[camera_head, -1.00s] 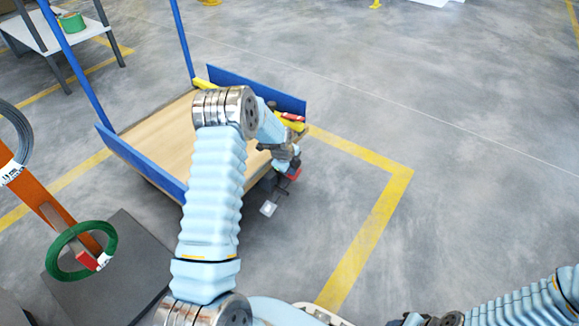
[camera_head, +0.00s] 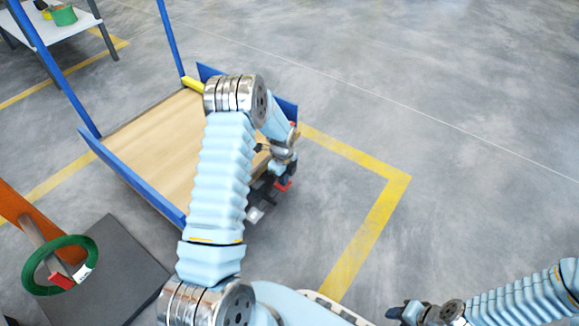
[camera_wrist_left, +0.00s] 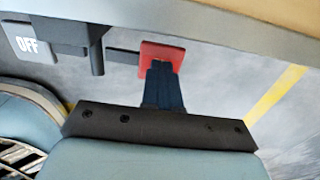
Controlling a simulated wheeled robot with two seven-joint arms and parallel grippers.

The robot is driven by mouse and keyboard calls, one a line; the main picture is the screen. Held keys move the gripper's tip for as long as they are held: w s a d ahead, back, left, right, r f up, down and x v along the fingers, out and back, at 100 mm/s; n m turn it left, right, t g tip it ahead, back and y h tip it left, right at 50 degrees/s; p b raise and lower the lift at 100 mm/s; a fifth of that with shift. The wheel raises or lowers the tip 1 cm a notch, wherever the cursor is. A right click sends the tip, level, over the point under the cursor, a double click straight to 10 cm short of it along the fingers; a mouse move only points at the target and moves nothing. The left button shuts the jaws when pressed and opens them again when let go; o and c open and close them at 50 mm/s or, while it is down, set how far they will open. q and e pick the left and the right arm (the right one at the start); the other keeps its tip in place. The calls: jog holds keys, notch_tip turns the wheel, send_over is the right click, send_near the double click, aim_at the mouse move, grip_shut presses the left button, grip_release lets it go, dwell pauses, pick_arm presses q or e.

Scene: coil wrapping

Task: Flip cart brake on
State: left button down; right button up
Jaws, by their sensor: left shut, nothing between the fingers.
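The cart (camera_head: 150,150) has a wooden deck, blue side boards and blue posts. Two brake pedals sit low at its near right corner. The grey pedal (camera_head: 255,214) reads OFF in the left wrist view (camera_wrist_left: 28,44). The red pedal (camera_head: 283,185) shows in the left wrist view (camera_wrist_left: 162,55) beside it, its face mostly turned away. My left gripper (camera_head: 282,172) is shut and empty; its dark fingers (camera_wrist_left: 163,80) overlap the red pedal in the wrist view. I cannot tell if they touch it. My right gripper (camera_head: 398,312) is at the bottom right, its jaws unclear.
A green coil (camera_head: 60,264) hangs on an orange stand (camera_head: 22,215) at the lower left, by a dark grey slab (camera_head: 115,270). A white table (camera_head: 60,27) with a green roll stands at the upper left. The floor right of the cart is clear, with a yellow line (camera_head: 375,220).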

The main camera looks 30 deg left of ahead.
pick_arm(q)
jog(key=shift+w+f+g, duration=0.1)
jog(key=shift+f+g, duration=0.2)
jog(key=shift+f, duration=0.2)
jog(key=shift+w+f+b, duration=0.2)
jog(key=shift+f+b, duration=0.35)
jog(key=shift+b, duration=0.05)
jog(key=shift+w+f+b, duration=0.2)
jog(key=shift+f+b, duration=0.35)
jog(key=shift+b, duration=0.05)
pick_arm(e)
jog(key=f, duration=0.2)
jog(key=shift+w+f, duration=0.35)
jog(key=shift+w, duration=0.05)
pick_arm(q)
jog(key=shift+s+f, duration=0.1)
jog(key=shift+f, duration=0.1)
